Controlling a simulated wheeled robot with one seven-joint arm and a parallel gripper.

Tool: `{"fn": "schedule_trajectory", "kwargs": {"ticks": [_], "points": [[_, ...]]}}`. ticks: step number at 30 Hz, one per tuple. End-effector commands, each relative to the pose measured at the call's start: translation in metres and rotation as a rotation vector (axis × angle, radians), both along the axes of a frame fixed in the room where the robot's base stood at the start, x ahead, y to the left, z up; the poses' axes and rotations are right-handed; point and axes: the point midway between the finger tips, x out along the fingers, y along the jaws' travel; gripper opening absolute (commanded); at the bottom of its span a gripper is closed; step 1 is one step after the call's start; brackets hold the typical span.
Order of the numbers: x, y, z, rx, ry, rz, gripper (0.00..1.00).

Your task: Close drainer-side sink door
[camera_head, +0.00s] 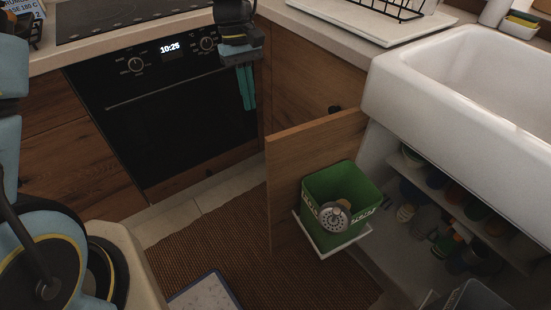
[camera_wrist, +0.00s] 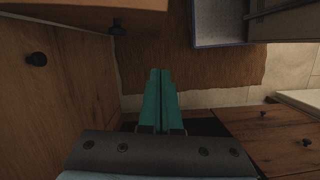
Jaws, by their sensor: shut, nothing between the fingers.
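The drainer-side sink door (camera_head: 283,185) stands open beneath the counter, swung out from the white sink. A green bin (camera_head: 322,185) sits in a white holder on its inner face. In the wrist view the door's top edge (camera_wrist: 80,5) crosses the upper left, with a dark knob (camera_wrist: 117,27) below it. My gripper (camera_head: 247,105) points down in front of the oven, left of the door and apart from it. Its teal fingers (camera_wrist: 160,75) are together and empty. The door's outer face is mostly hidden in the head view.
A black oven (camera_head: 170,125) stands behind my gripper. A wooden cabinet front (camera_head: 300,85) with a knob (camera_head: 335,109) fills the corner. The white sink (camera_head: 455,110) and open shelves are at right. A brown rug (camera_head: 215,245) and a blue-edged pale object (camera_head: 205,292) lie below.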

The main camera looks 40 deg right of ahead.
Motion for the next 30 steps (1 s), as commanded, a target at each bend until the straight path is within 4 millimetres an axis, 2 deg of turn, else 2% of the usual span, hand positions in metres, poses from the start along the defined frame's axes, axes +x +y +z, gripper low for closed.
{"fn": "schedule_trajectory", "kwargs": {"ticks": [5, 17, 24, 30], "points": [[-0.005, 0.001, -0.018, 0.004, 0.003, 0.001, 0.00], [-0.025, 0.005, -0.095, 0.004, 0.003, -0.001, 0.00], [-0.055, 0.011, -0.094, 0.000, 0.000, -0.002, 0.00], [-0.063, 0.013, -0.095, -0.001, 0.000, -0.001, 0.00]]}}
